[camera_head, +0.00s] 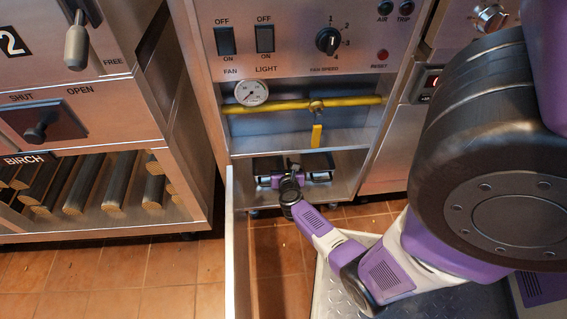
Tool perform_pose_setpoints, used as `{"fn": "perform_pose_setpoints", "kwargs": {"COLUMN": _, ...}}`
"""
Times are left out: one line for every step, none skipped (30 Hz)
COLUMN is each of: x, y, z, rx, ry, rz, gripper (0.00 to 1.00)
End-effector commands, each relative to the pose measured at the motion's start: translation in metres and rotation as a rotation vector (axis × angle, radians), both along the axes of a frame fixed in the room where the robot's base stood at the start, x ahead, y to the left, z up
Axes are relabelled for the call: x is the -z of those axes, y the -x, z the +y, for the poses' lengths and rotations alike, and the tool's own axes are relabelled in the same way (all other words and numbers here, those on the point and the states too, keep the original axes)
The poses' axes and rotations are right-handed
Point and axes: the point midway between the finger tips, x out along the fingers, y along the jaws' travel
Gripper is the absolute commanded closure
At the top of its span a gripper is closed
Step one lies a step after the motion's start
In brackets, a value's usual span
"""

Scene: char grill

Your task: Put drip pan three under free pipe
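My gripper (290,180) reaches into the low open shelf (343,172) of the middle cabinet. It is small and dark in this view, and its fingers cannot be made out. Dark, flat pan-like things lie on that shelf, one left of my gripper (264,170) and one right of it (320,164). My gripper overlaps them in the picture; I cannot tell whether it touches or holds one. No number shows on them, so I cannot tell which is drip pan three. I cannot make out a free pipe.
A yellow pipe (355,102) with a gauge (251,92) and yellow valve handle (317,135) crosses above the shelf. Left, a steel unit holds a lever (77,45) near "FREE", a slide knob (36,133) and birch logs (75,186). Tiled floor (150,275) is clear at lower left.

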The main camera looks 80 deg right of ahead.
Motion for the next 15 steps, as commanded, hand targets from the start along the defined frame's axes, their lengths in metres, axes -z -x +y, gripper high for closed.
{"fn": "perform_pose_setpoints", "kwargs": {"x": -0.006, "y": 0.003, "z": 0.008, "rx": -0.004, "ry": -0.001, "rz": 0.005, "gripper": 0.76}}
{"fn": "perform_pose_setpoints", "kwargs": {"x": -0.008, "y": 0.005, "z": 0.013, "rx": -0.005, "ry": -0.001, "rz": 0.006, "gripper": 0.76}}
{"fn": "perform_pose_setpoints", "kwargs": {"x": -0.012, "y": 0.007, "z": 0.020, "rx": -0.006, "ry": -0.001, "rz": 0.006, "gripper": 0.76}}
{"fn": "perform_pose_setpoints", "kwargs": {"x": -0.015, "y": 0.009, "z": 0.025, "rx": -0.005, "ry": -0.001, "rz": 0.005, "gripper": 0.76}}
{"fn": "perform_pose_setpoints", "kwargs": {"x": -0.017, "y": 0.011, "z": 0.031, "rx": -0.005, "ry": -0.002, "rz": 0.007, "gripper": 0.76}}
{"fn": "perform_pose_setpoints", "kwargs": {"x": -0.021, "y": 0.013, "z": 0.038, "rx": -0.005, "ry": -0.001, "rz": 0.005, "gripper": 0.76}}
{"fn": "perform_pose_setpoints", "kwargs": {"x": -0.023, "y": 0.015, "z": 0.044, "rx": -0.004, "ry": -0.003, "rz": 0.005, "gripper": 0.76}}
{"fn": "perform_pose_setpoints", "kwargs": {"x": -0.025, "y": 0.017, "z": 0.050, "rx": -0.005, "ry": -0.003, "rz": 0.004, "gripper": 0.76}}
{"fn": "perform_pose_setpoints", "kwargs": {"x": -0.029, "y": 0.019, "z": 0.057, "rx": -0.003, "ry": -0.002, "rz": 0.005, "gripper": 0.76}}
{"fn": "perform_pose_setpoints", "kwargs": {"x": -0.031, "y": 0.020, "z": 0.063, "rx": -0.004, "ry": -0.002, "rz": 0.003, "gripper": 0.76}}
{"fn": "perform_pose_setpoints", "kwargs": {"x": -0.032, "y": 0.023, "z": 0.067, "rx": -0.003, "ry": -0.002, "rz": 0.005, "gripper": 0.76}}
{"fn": "perform_pose_setpoints", "kwargs": {"x": -0.035, "y": 0.024, "z": 0.074, "rx": -0.003, "ry": -0.002, "rz": 0.004, "gripper": 0.76}}
{"fn": "perform_pose_setpoints", "kwargs": {"x": -0.037, "y": 0.026, "z": 0.078, "rx": -0.002, "ry": -0.001, "rz": 0.002, "gripper": 0.76}}
{"fn": "perform_pose_setpoints", "kwargs": {"x": -0.038, "y": 0.027, "z": 0.082, "rx": -0.001, "ry": -0.002, "rz": 0.003, "gripper": 0.76}}
{"fn": "perform_pose_setpoints", "kwargs": {"x": -0.039, "y": 0.029, "z": 0.087, "rx": -0.001, "ry": -0.002, "rz": 0.003, "gripper": 0.76}}
